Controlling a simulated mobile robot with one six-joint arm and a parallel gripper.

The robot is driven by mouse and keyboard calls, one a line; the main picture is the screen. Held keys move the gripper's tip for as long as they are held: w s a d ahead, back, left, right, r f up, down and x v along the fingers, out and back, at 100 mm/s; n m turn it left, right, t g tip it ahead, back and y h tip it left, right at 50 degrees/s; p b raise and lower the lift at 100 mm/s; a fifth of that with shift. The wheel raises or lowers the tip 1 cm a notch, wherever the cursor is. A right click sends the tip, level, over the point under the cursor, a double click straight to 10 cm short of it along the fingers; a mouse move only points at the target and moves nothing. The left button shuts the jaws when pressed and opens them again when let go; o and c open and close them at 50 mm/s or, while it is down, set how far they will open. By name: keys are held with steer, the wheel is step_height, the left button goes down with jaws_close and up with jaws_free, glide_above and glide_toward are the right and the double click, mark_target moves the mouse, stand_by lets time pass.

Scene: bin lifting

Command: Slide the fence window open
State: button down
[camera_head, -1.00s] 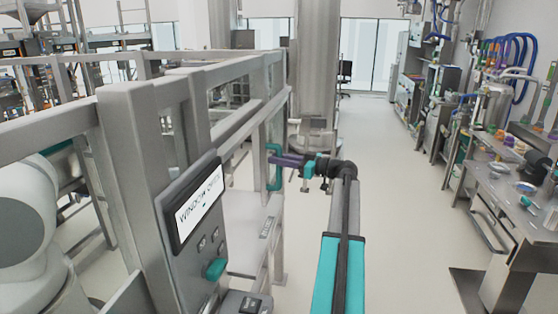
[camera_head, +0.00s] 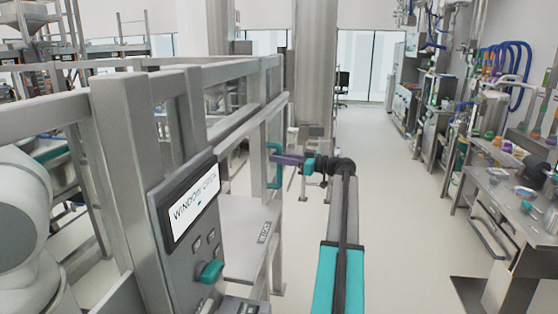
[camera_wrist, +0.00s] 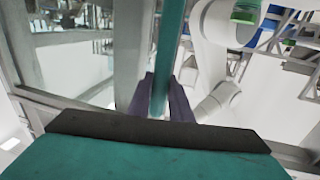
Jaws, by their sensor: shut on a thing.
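The fence window's teal handle (camera_head: 275,166) stands upright on the grey metal fence frame, at the centre of the head view. My gripper (camera_head: 277,159) reaches it from the right, with purple fingers shut on it. In the wrist view the teal handle (camera_wrist: 168,65) runs upright between the two purple fingers (camera_wrist: 163,102). A clear pane (camera_wrist: 70,60) shows to the left of the handle in the wrist view. A control panel labelled with the word window (camera_head: 190,210) is on the near fence post. How far the window stands open is hard to tell.
A teal knob (camera_head: 211,272) sticks out below the panel's screen. A white robot arm (camera_head: 22,205) stands inside the fence at left. A metal workbench (camera_head: 500,200) with small items is on the right. The pale floor (camera_head: 385,200) between is clear.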

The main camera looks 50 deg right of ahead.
steer(key=c, duration=1.6)
jaws_free()
steer(key=b+v, duration=0.4)
steer(key=v, duration=1)
steer(key=shift+f, duration=0.1)
